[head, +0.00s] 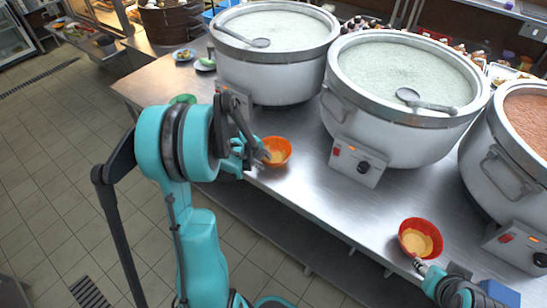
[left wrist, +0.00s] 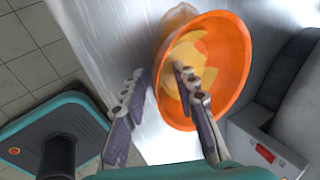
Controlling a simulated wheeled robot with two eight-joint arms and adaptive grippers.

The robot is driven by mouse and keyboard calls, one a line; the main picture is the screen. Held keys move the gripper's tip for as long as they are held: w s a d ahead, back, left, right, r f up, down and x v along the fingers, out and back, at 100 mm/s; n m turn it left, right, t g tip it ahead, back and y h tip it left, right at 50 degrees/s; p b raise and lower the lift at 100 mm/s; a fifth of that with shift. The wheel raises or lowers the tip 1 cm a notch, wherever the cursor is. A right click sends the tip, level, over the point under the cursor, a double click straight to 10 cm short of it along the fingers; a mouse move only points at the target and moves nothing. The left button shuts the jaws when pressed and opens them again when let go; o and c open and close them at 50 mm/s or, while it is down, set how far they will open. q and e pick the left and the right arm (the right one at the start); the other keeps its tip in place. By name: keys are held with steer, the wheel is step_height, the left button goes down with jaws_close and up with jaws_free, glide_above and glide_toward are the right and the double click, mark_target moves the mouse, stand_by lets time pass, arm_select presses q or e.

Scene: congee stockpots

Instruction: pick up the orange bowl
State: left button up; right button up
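The orange bowl (head: 277,151) stands near the front edge of the steel counter, below the left stockpot, with something yellowish inside. In the left wrist view the orange bowl (left wrist: 238,62) fills the upper middle. My left gripper (left wrist: 161,76) has its fingers apart there, one over the bowl's inside and one outside its left rim; contact is unclear. In the head view my left gripper (head: 258,155) is at the bowl's left side. A second, redder bowl (head: 405,226) stands at the right. My right gripper (head: 418,264) is at its lower rim; its fingers are too small to judge.
The steel counter (head: 300,198) holds large stockpots of pale congee (head: 285,75) and (head: 395,125), with ladles, and one of brown food (head: 505,165). Control boxes (head: 357,163) jut out in front. Small plates (head: 184,56) are at the back left. The counter between the bowls is clear.

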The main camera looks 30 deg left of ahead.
arm_select(q)
steer(key=shift+r, duration=0.1)
jaws_close()
